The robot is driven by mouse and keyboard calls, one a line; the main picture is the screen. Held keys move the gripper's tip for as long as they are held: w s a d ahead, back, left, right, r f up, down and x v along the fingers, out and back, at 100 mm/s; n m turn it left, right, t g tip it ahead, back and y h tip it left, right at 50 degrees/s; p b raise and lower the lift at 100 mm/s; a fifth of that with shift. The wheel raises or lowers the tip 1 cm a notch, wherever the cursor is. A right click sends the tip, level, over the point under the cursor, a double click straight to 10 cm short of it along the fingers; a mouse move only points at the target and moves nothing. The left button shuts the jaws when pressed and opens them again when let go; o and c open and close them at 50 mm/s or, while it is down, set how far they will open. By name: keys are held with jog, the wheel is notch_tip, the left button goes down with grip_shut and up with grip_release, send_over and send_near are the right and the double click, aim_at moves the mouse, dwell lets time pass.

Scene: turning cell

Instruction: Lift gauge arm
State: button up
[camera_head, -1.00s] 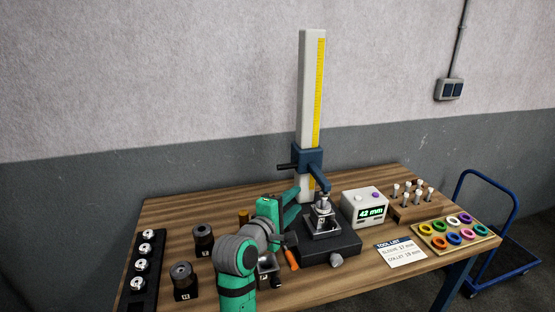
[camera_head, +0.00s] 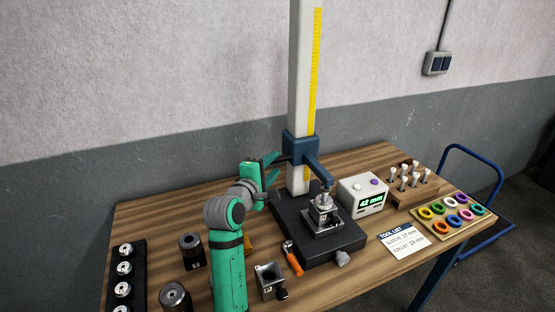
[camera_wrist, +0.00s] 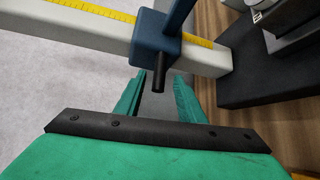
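The height gauge has a pale upright column (camera_head: 301,70) with a yellow scale. Its dark blue gauge arm (camera_head: 316,165) rides on the column and reaches over a vise-like fixture (camera_head: 323,216) on the black base. A black handle rod (camera_wrist: 159,72) sticks out of the blue carriage (camera_wrist: 157,38) in the wrist view. My green gripper (camera_head: 272,168) is beside the carriage, on its left. In the wrist view my gripper (camera_wrist: 157,98) is open, with the rod's end at the gap between the fingers. I cannot tell whether they touch.
A display box (camera_head: 363,195) reads 42 mm. An orange-handled tool (camera_head: 293,260) and a black holder (camera_head: 269,280) are in front of the base. A tool list card (camera_head: 403,240), a ring tray (camera_head: 445,228) and a peg rack (camera_head: 414,185) are on the right.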

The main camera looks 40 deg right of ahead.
aim_at(277, 161)
jog(key=shift+x, duration=2.45)
grip_shut()
